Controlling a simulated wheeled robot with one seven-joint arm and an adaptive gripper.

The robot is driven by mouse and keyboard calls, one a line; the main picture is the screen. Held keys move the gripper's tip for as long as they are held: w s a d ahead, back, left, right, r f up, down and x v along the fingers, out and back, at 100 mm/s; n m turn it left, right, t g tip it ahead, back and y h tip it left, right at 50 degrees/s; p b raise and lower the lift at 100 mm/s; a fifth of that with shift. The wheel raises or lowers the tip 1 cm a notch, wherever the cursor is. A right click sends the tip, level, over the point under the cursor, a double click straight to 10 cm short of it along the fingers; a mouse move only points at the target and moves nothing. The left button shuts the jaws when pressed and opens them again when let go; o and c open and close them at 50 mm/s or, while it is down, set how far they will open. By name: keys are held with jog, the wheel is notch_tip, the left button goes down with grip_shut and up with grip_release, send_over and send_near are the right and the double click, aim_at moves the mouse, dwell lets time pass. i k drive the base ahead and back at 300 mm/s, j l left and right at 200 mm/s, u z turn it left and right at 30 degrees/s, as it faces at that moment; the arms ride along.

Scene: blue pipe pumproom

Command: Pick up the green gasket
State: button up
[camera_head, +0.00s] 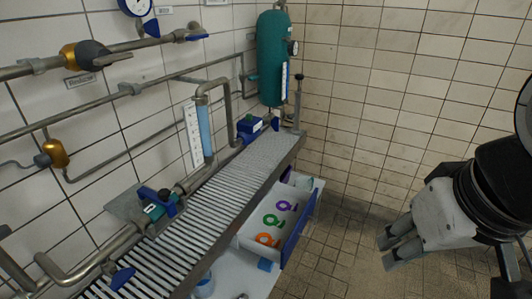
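My gripper (386,250) hangs at the right, well apart from the drawer. Its grey fingers look parted with nothing between them.
A grated metal shelf (225,188) with pipes and blue-handled valves (158,203) runs along the left wall, above the drawer's left side. A teal tank (272,60) stands in the corner. The tiled floor (340,245) between drawer and gripper is clear.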

aim_at(278, 224)
jog(key=i+j+z, duration=0.1)
jog(key=j, duration=0.25)
jog(key=i+j, duration=0.3)
jog(key=i+j+z, duration=0.15)
jog(key=j, duration=0.25)
jog(key=i, duration=0.05)
